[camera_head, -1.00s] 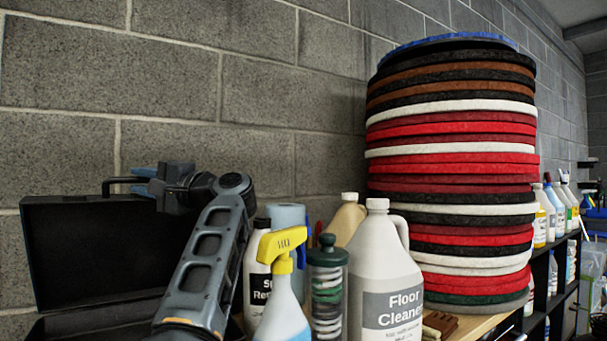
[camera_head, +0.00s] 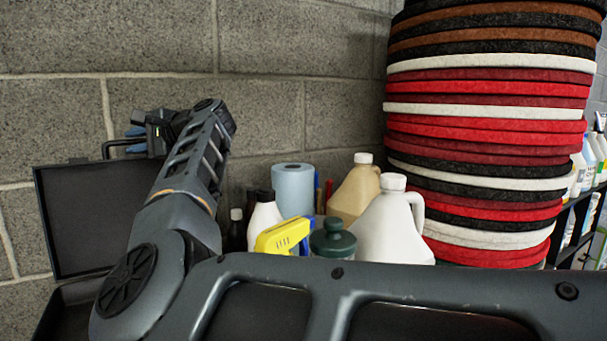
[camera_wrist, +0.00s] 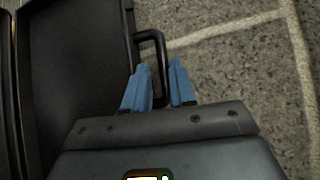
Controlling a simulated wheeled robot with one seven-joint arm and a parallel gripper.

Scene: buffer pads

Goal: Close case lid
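The black case stands open at the left in the head view, its lid (camera_head: 85,225) raised near upright against the wall. The case base (camera_head: 62,315) is partly hidden by my arm. A black handle (camera_head: 112,145) sticks up from the lid's top edge. My gripper (camera_head: 140,138) is at this handle, behind my arm link. In the wrist view my gripper's blue fingers (camera_wrist: 160,68) are apart, with the handle (camera_wrist: 161,60) running between them. A small gap seems to remain beside the bar. The lid also fills the left of the wrist view (camera_wrist: 75,85).
A yellow-topped spray bottle (camera_head: 282,236), a blue roll (camera_head: 293,188), a green-lidded jar (camera_head: 332,240) and pale jugs (camera_head: 385,225) stand right of the case. A tall stack of round pads (camera_head: 490,130) is farther right. A block wall (camera_head: 270,80) is behind.

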